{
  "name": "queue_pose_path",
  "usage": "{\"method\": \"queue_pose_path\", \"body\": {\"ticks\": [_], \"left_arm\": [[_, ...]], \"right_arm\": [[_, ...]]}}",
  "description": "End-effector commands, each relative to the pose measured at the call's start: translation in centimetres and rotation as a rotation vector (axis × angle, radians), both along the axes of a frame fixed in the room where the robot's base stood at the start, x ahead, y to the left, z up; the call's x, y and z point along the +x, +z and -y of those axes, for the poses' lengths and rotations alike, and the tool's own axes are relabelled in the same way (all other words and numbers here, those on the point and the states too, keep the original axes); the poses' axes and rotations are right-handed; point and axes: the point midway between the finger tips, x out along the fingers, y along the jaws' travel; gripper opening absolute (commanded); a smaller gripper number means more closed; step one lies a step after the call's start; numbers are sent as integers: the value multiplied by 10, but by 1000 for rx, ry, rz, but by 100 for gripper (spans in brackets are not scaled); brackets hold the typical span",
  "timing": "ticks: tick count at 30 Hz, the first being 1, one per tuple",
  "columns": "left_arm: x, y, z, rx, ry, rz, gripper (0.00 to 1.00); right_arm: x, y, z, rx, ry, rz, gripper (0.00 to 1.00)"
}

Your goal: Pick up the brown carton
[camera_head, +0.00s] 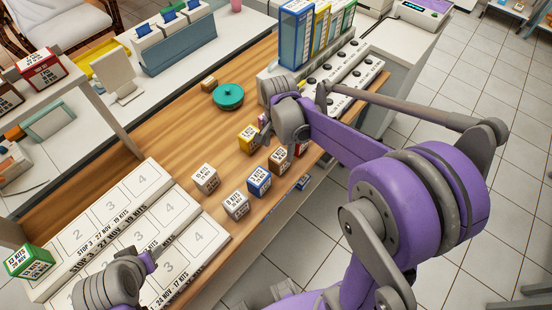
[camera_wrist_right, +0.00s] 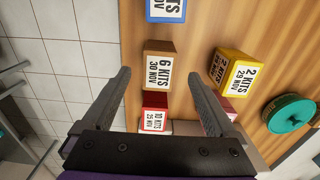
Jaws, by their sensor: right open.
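The brown carton (camera_head: 279,160), marked 6 KITS, stands on the wooden counter. In the right wrist view the brown carton (camera_wrist_right: 158,50) lies ahead between the finger lines. My right gripper (camera_wrist_right: 158,75) is open with nothing held; I cannot tell how far its fingertips are from the carton. In the head view my right wrist hides most of that gripper. My left arm's end (camera_head: 148,262) is over the white numbered trays at lower left; its fingers do not show clearly.
Near the brown carton stand a blue carton (camera_head: 259,181), a yellow carton (camera_head: 248,139) and a red carton (camera_wrist_right: 155,115). White cartons (camera_head: 205,178) stand to the left. A green round pot (camera_head: 228,96) is behind. White numbered trays (camera_head: 205,245) cover the lower left.

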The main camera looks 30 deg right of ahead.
Motion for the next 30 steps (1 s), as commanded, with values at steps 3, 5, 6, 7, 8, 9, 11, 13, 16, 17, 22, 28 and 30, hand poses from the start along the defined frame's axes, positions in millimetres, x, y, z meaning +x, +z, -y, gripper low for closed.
{"method": "queue_pose_path", "body": {"ticks": [3, 5, 6, 7, 8, 9, 11, 13, 16, 17, 22, 28, 30], "left_arm": [[-1, -3, 0, 0, 0, -2, 50], [-1, -4, 0, 0, 0, -3, 50], [-2, -4, 0, 0, 0, -3, 50], [-2, -4, 0, 0, 0, -3, 50], [-1, -4, 0, 0, 0, -3, 50], [-1, -4, 0, 0, 0, -3, 50], [-1, -3, 0, 0, 0, -2, 50], [-1, -3, 0, 0, 0, -2, 50], [-1, -3, 0, 0, 0, -2, 50], [-1, -4, 0, 0, 0, -3, 50], [-2, -4, 0, 0, 0, -3, 50], [-2, -4, 0, 0, 0, -3, 50], [-2, -4, 0, 0, 0, -3, 50]], "right_arm": [[0, -19, 0, 0, 1, 0, 92], [0, -25, 0, 0, 2, 0, 92], [0, -27, 0, 0, 2, 0, 92], [0, -29, 0, 0, 2, 0, 92], [0, -31, 0, 0, 2, 1, 92], [1, -34, 1, 0, 2, 1, 92], [1, -40, 3, -1, 2, 1, 92], [2, -51, 5, -1, 2, 1, 92], [2, -67, 7, 0, 2, 1, 92], [2, -71, 7, 0, 3, 1, 92], [1, -81, 7, -1, 3, 1, 92], [2, -81, 6, -1, 3, 1, 91], [2, -81, 6, -1, 3, 1, 78]]}}
